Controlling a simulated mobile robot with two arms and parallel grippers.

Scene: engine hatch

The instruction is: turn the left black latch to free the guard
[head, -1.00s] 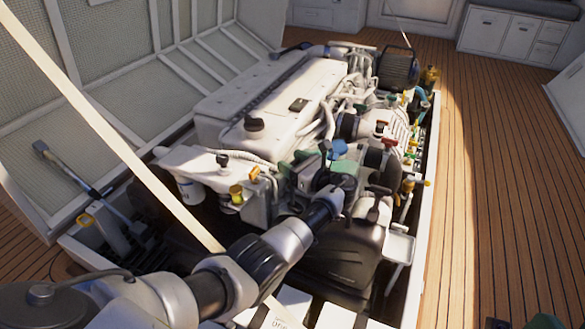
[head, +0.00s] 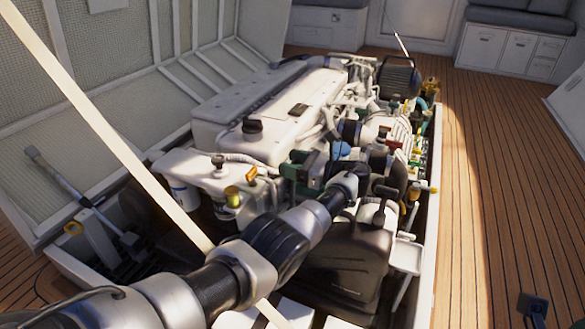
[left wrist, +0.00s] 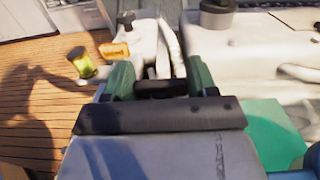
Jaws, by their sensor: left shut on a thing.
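The left black latch (left wrist: 160,88) shows in the left wrist view as a small dark piece between the two green fingers of my left gripper (left wrist: 160,80). The fingers are shut on it, one on each side, and hide part of it. In the head view, my left gripper (head: 303,168) reaches in at the front end of the white engine (head: 300,95). My own wrist covers much of that spot there, so the latch's angle is hard to tell. I cannot clearly pick out the guard.
A black cover (head: 345,265) stands below my wrist. A pale strap (head: 100,125) crosses in front. The open hatch is at left; wooden floor (head: 490,190) is clear at right.

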